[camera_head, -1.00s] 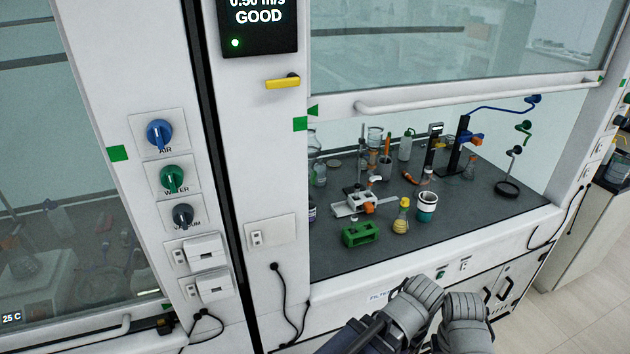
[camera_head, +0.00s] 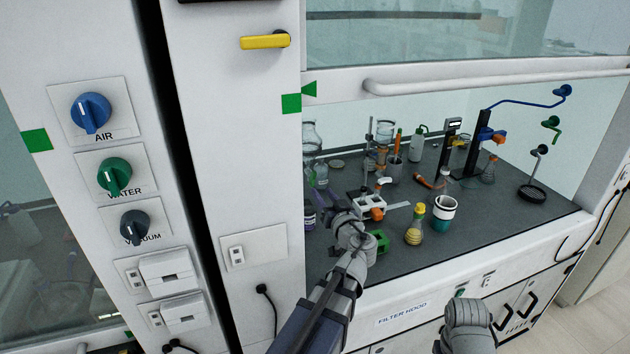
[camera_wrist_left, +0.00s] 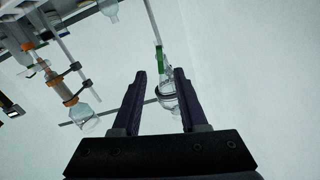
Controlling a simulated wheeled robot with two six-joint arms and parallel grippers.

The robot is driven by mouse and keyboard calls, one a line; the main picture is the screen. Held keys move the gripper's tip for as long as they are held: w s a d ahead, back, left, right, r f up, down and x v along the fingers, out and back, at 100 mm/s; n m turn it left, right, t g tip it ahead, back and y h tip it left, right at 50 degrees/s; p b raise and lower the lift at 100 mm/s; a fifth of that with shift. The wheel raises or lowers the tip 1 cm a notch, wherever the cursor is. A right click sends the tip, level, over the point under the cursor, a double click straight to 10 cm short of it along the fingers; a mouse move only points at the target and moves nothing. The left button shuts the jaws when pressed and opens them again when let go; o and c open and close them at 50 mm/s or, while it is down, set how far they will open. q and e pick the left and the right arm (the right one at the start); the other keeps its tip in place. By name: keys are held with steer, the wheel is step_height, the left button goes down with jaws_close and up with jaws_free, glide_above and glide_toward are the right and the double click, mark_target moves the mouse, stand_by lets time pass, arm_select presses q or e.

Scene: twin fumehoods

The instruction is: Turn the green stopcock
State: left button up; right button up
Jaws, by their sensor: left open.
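A round green WATER knob (camera_head: 114,176) sits on the white panel at the left, between the blue AIR knob (camera_head: 91,113) and the dark VACUUM knob (camera_head: 135,227). My left gripper (camera_head: 322,195) reaches into the right hood, well to the right of these knobs, small and partly hidden among glassware. In the left wrist view its two dark fingers (camera_wrist_left: 153,80) are apart, with nothing held. Beyond them stands a green part (camera_wrist_left: 160,58) on a slim tube above round glassware (camera_wrist_left: 168,92); I cannot tell whether this is the stopcock. My right arm shows only a grey link; its gripper is out of frame.
A raised sash with a white handle bar (camera_head: 480,80) spans above. Orange-clamped glassware (camera_wrist_left: 60,85) shows at left in the wrist view.

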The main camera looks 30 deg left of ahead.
mark_target(314, 180)
arm_select(q)
steer(key=x, duration=0.8)
steer(key=shift+w+r, duration=0.15)
steer(key=shift+r, duration=0.15)
jaws_close()
stand_by(0.5)
